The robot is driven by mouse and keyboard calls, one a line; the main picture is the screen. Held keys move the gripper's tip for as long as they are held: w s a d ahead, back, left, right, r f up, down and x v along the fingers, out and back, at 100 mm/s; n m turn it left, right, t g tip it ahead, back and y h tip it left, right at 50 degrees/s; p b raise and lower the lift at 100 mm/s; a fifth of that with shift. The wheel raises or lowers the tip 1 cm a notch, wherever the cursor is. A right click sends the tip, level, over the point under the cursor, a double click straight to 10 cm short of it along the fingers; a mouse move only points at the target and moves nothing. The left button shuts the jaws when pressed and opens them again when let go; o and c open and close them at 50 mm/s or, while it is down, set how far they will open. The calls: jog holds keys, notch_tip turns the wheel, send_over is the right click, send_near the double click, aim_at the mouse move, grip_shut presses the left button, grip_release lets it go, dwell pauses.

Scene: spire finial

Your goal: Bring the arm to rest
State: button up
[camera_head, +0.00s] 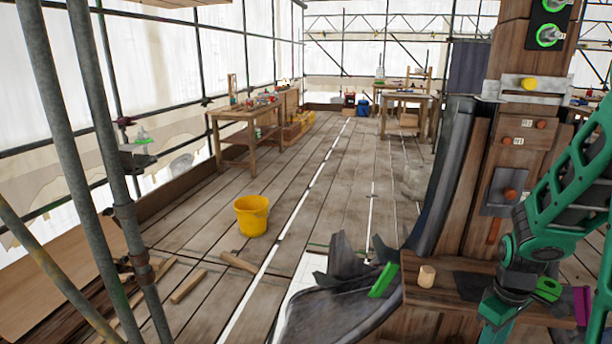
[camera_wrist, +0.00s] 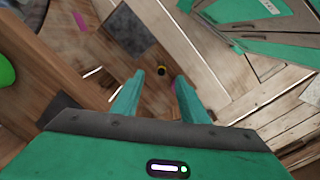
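My gripper (camera_wrist: 158,88) shows in the wrist view with its two green fingers apart. I see nothing held between them; a small dark round spot with a yellow rim (camera_wrist: 161,70) lies beyond the fingertips. In the head view my green arm (camera_head: 560,205) is folded at the right, in front of the wooden spire post (camera_head: 480,190). Its lower end is near the wooden ledge (camera_head: 450,292), but I cannot make out the fingertips there. Whether it touches the ledge cannot be told.
A short wooden cylinder (camera_head: 427,275) stands on the ledge, and a green piece (camera_head: 383,280) leans left of it. A yellow bucket (camera_head: 251,215) stands on the plank floor. Scaffold poles (camera_head: 95,130) rise at the left. Workbenches (camera_head: 240,115) stand farther back; the middle floor is mostly clear.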

jog(key=s+a+r+m, duration=0.3)
jog(key=s+r+m, duration=0.8)
jog(key=s+r, duration=0.5)
jog(key=shift+s+r+y, duration=0.15)
jog(key=shift+s+y, duration=0.05)
jog(key=shift+y, duration=0.2)
